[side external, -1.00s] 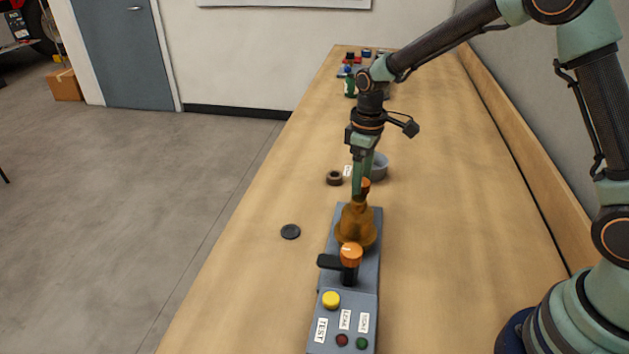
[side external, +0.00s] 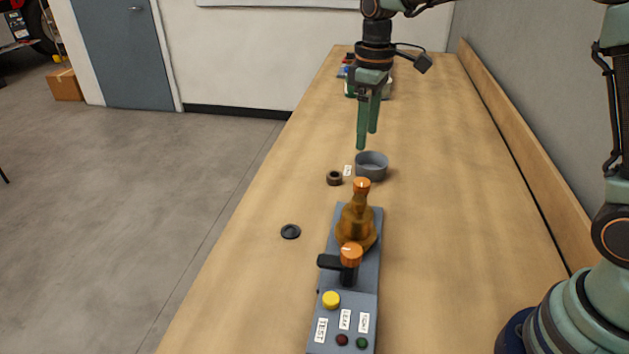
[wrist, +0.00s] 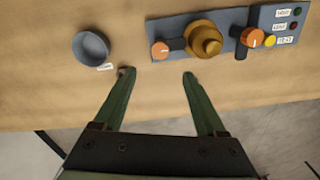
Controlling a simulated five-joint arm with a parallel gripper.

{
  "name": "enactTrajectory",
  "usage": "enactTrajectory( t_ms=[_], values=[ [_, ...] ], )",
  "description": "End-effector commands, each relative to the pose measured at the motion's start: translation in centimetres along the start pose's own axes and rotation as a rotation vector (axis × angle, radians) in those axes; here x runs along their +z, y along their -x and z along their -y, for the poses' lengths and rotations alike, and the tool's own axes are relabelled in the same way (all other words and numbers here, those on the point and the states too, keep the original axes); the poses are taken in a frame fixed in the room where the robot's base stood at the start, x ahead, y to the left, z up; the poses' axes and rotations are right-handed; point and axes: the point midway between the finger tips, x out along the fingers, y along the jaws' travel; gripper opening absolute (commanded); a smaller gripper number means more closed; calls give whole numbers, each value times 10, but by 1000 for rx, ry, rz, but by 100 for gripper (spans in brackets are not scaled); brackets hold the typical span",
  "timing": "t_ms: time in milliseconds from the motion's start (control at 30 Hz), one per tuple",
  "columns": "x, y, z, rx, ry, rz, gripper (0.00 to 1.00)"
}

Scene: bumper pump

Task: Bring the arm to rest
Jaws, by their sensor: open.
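My gripper (side external: 367,138) is open and empty in the side external view, its green fingers pointing down above the bench, beyond the brass pump body. In the wrist view my gripper (wrist: 155,74) shows its two fingers spread apart with nothing between them. The brass pump body (side external: 356,228) with an orange-topped end stands on the grey test base (side external: 368,280); it also shows in the wrist view (wrist: 204,38). My gripper is apart from it.
A grey bowl (side external: 371,168) and a small dark ring (side external: 334,178) lie below my gripper. A black disc (side external: 290,231) lies left of the base. An orange knob (side external: 351,253) and yellow button (side external: 331,299) rise from the base. The bench's right side is clear.

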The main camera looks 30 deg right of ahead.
Motion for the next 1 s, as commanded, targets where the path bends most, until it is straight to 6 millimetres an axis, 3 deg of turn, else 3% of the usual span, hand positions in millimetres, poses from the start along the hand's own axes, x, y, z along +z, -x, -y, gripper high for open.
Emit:
enactTrajectory(
  t_ms=[267,433,700,1000],
  values=[
    [0,1,0,1,-1,-1,74],
    [10,14,2,16,-35,-33,74],
    [58,51,18,71,-192,-168,74],
    [117,63,40,115,-378,-337,74]
  ],
)
